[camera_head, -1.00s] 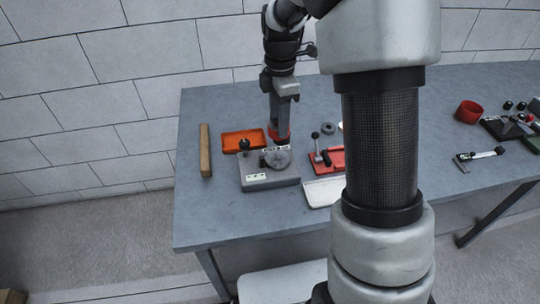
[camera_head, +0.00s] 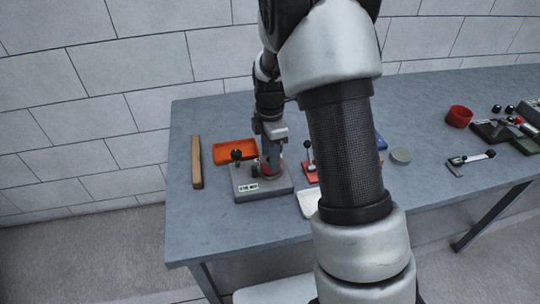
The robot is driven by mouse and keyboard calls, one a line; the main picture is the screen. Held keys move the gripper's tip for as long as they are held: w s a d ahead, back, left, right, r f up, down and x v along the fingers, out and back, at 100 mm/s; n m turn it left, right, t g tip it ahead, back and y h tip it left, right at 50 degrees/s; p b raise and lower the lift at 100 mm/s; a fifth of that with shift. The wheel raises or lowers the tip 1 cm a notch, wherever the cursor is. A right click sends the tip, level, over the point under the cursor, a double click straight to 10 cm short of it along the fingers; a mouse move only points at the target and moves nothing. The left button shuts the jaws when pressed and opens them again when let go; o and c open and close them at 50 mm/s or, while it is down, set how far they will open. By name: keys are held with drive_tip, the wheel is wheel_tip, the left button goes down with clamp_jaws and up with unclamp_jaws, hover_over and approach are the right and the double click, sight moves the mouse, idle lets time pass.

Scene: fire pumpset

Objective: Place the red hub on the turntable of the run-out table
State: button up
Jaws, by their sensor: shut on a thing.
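My gripper (camera_head: 270,168) points down over the run-out table (camera_head: 263,193), a grey block with a white label on its front and a black knob at its back left. It is shut on the red hub (camera_head: 267,174), of which only a little red shows beside the fingers. The hub is right over the grey turntable, which the gripper and hub mostly hide. I cannot tell whether the hub touches the turntable.
An orange tray (camera_head: 222,152) lies behind the run-out table, and a wooden bar (camera_head: 197,162) lies to its left. A red fixture (camera_head: 309,172) and a white tray (camera_head: 309,205) are to the right, partly behind my arm. A red cup (camera_head: 459,116) stands farther right.

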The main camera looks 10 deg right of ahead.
drive_tip(key=shift+f, duration=0.15)
drive_tip(key=o, duration=1.4)
